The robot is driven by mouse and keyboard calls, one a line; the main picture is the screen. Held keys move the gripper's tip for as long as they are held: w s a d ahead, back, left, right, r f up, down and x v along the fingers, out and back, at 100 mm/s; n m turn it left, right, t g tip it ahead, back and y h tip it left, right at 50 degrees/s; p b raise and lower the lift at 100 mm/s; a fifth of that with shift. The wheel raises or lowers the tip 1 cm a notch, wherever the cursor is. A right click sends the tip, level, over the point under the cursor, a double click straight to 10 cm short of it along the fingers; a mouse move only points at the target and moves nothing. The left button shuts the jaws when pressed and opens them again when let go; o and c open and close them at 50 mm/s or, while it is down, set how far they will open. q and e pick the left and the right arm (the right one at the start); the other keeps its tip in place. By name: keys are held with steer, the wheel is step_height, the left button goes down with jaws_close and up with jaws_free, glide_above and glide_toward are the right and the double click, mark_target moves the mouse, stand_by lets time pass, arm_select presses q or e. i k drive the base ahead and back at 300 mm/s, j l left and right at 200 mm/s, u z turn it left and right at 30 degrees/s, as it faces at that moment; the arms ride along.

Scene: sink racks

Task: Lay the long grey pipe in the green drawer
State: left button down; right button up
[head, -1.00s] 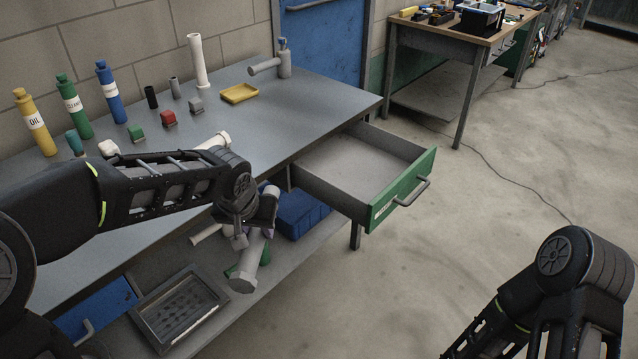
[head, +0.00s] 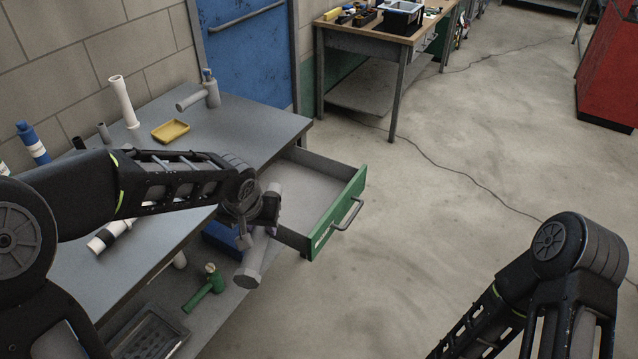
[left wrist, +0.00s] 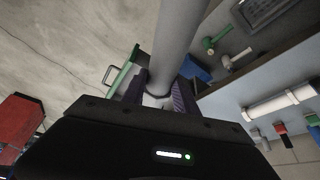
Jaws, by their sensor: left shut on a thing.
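The long grey pipe (head: 253,262) is held in my left gripper (head: 262,215), off the table and just left of the drawer's near corner in the head view. My right gripper is not in view; only my right arm shows.
A white pipe (head: 105,238), a yellow tray (head: 170,131), a white upright tube (head: 123,102) and a grey tee fitting (head: 203,95) are on the workbench. Floor right of the drawer is clear.

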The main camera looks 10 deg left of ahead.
mark_target(287, 197)
steer(key=i+l+z, duration=0.15)
steer(key=i+z, duration=0.45)
steer(key=i, duration=2.15)
steer(key=i+u, duration=0.3)
steer(key=i, duration=0.2)
steer(key=i+u, duration=0.3)
steer(key=i, duration=0.25)
steer(key=i+l+u, duration=0.35)
steer(key=i, duration=0.15)
steer(key=i+l+u, duration=0.3)
steer(key=i, duration=0.15)
steer(key=i+j+u, duration=0.1)
steer(key=i+u, duration=0.7)
steer(key=i+l+u, duration=0.15)
steer(key=u, duration=0.7)
steer(key=i+l+u, duration=0.1)
steer(key=u, duration=0.35)
steer(key=i+u, duration=0.1)
steer(key=u, duration=0.35)
steer(key=l+u, duration=0.15)
steer(key=u, duration=0.3)
steer(key=l+u, duration=0.1)
steer(key=u, duration=0.35)
steer(key=i+l+u, duration=0.1)
steer(key=u, duration=0.35)
